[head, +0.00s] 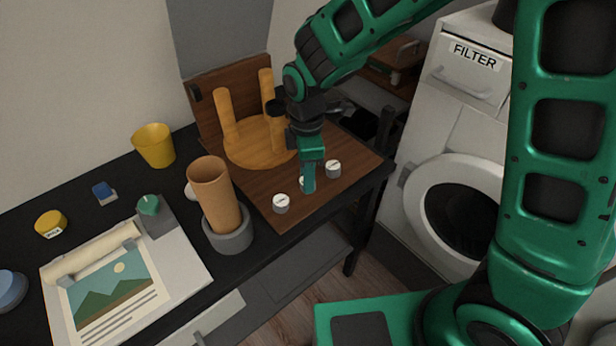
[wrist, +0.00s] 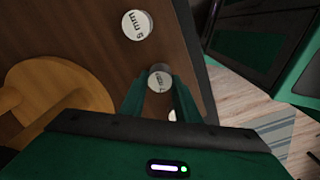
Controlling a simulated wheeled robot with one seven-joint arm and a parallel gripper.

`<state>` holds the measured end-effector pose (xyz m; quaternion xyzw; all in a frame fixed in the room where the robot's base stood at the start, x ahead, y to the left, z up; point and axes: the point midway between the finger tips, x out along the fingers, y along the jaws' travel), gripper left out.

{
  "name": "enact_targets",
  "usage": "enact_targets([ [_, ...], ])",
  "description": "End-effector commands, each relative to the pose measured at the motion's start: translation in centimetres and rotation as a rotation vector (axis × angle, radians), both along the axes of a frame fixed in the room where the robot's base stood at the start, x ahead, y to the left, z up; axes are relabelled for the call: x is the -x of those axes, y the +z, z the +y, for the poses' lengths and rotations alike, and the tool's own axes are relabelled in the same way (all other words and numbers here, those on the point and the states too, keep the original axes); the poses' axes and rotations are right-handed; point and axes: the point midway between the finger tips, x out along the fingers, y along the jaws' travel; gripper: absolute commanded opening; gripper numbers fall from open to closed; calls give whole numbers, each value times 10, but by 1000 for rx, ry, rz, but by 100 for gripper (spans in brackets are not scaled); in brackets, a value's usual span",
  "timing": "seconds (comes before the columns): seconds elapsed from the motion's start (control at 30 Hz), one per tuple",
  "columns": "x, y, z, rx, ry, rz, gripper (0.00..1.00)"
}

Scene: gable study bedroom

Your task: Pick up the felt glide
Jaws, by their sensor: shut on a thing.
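A small round felt glide, a white-topped grey disc with dark print, is between the fingertips of my gripper (wrist: 160,92) in the wrist view (wrist: 160,73). My gripper, shut on this glide, points down at the wooden board in the head view (head: 308,184). There a finger hides most of the held glide (head: 301,182). It is at the board's surface; I cannot tell whether it is lifted. A second glide (head: 333,168) stands to its right and a third glide (head: 281,203) to its left. One other glide, marked in mm, shows in the wrist view (wrist: 137,24).
The brown board (head: 350,148) bears an upturned wooden stool (head: 240,152) behind my gripper. A brown cylinder (head: 214,192) stands in a grey holder (head: 229,236) at left. A yellow cup (head: 153,145) and a picture print (head: 112,290) are farther left. A white washer-like machine (head: 450,150) is at right.

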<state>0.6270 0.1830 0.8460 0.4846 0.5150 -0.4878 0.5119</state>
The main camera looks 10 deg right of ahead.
Motion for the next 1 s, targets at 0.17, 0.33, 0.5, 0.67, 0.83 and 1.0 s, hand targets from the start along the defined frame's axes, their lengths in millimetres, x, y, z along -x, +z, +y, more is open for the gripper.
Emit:
enact_targets([
  [0.17,-1,14,1,-2,0,-3,8],
  [0.33,1,44,3,-3,2,-4,8],
  [0.5,27,65,35,-2,6,-3,8],
  [0.67,48,85,60,-2,4,-2,8],
  [0.83,62,99,79,-2,2,-1,8],
  [1.0,71,107,89,0,1,0,8],
])
